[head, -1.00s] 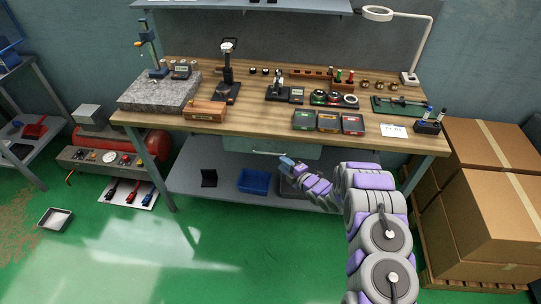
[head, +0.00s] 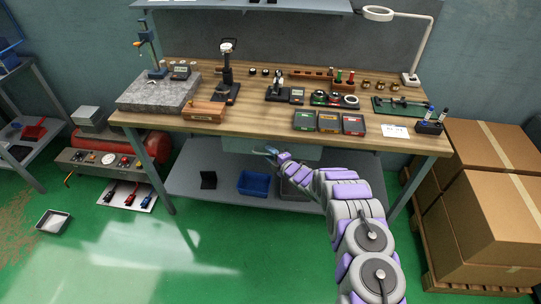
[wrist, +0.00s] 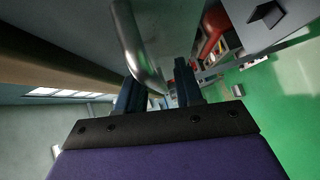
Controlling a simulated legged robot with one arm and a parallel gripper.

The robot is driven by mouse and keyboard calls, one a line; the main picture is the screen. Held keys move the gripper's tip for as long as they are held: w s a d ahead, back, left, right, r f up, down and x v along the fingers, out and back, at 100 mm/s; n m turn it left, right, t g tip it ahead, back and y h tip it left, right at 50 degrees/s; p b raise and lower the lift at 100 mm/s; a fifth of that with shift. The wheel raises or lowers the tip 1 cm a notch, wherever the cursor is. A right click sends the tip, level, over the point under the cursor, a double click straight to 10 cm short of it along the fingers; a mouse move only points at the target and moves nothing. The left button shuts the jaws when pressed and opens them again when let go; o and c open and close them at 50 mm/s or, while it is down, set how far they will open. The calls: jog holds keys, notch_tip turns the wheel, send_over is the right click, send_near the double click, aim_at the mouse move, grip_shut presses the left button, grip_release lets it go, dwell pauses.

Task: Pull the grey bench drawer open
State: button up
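The grey bench drawer (head: 242,145) hangs under the front of the wooden workbench top (head: 262,119) and looks shut. Its bar handle (wrist: 131,42) is large in the wrist view, a bent metal bar standing off the drawer front (wrist: 172,27). My gripper (head: 271,150) is at the drawer front in the head view, small and partly merged with the handle there. In the wrist view my gripper (wrist: 160,88) has its two dark fingers apart, with the bent end of the handle between them. I cannot tell whether either finger touches the bar.
A blue bin (head: 254,183) and a small black item (head: 208,180) rest on the lower shelf (head: 195,178). Cardboard boxes (head: 490,210) stand at the right and a red compressor (head: 145,143) at the left. The green floor ahead of the bench is clear.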

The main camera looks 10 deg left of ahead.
grip_shut()
dwell(0.5)
jog(key=shift+s, duration=0.1)
